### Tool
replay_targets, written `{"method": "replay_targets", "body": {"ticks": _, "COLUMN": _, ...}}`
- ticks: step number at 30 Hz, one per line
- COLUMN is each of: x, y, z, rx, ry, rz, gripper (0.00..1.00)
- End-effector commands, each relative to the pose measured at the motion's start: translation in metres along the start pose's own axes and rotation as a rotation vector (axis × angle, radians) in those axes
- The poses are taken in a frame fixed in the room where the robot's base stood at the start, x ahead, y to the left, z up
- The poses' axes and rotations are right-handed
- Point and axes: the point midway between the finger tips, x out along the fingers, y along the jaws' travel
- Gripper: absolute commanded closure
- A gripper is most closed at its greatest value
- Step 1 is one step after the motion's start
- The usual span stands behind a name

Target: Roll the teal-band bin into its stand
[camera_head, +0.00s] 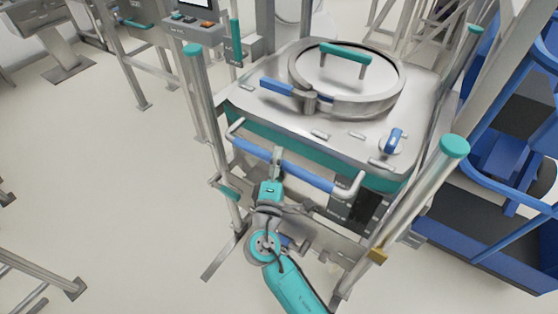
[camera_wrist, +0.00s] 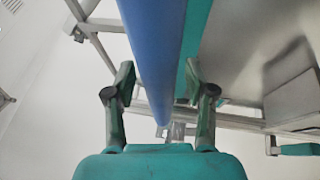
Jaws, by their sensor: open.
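The teal-band bin (camera_head: 262,131) is a grey metal box with a teal band below its top, a round lid with a teal handle, and a blue push bar (camera_head: 300,168) with pale end brackets across its near side. In the wrist view the blue bar (camera_wrist: 152,35) runs between the fingers. My gripper (camera_head: 277,158) is at the bar, left of its middle; in the wrist view its fingers (camera_wrist: 160,78) are spread, one on each side of the bar, with gaps. Posts with teal caps (camera_head: 454,147) stand beside the bin; whether they belong to its stand is unclear.
A blue-framed cart (camera_head: 510,255) stands close at the right. A metal frame with a control box (camera_head: 187,31) is behind at the left. Another metal frame (camera_head: 74,288) is at the lower left. The pale floor (camera_head: 120,180) at the left is mostly clear.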

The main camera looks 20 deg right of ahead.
Motion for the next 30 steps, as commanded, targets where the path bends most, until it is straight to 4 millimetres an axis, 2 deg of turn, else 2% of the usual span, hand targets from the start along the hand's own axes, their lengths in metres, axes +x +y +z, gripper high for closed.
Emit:
{"method": "replay_targets", "body": {"ticks": 3, "x": 0.0, "y": 0.0, "z": 0.0, "rx": 0.0, "ry": 0.0, "rz": 0.0, "gripper": 0.45}}
{"method": "replay_targets", "body": {"ticks": 4, "x": 0.0, "y": 0.0, "z": 0.0, "rx": 0.0, "ry": 0.0, "rz": 0.0, "gripper": 0.5}}
{"method": "replay_targets", "body": {"ticks": 10, "x": 0.0, "y": 0.0, "z": 0.0, "rx": 0.0, "ry": 0.0, "rz": 0.0, "gripper": 1.0}}
{"method": "replay_targets", "body": {"ticks": 17, "x": 0.0, "y": 0.0, "z": 0.0, "rx": 0.0, "ry": 0.0, "rz": 0.0, "gripper": 1.0}}
{"method": "replay_targets", "body": {"ticks": 22, "x": 0.009, "y": -0.002, "z": 0.004, "rx": 0.0, "ry": -0.002, "rz": 0.0, "gripper": 1.0}}
{"method": "replay_targets", "body": {"ticks": 26, "x": 0.026, "y": -0.005, "z": 0.013, "rx": 0.0, "ry": -0.008, "rz": 0.0, "gripper": 1.0}}
{"method": "replay_targets", "body": {"ticks": 30, "x": 0.054, "y": -0.012, "z": 0.026, "rx": -0.001, "ry": -0.011, "rz": -0.002, "gripper": 1.0}}
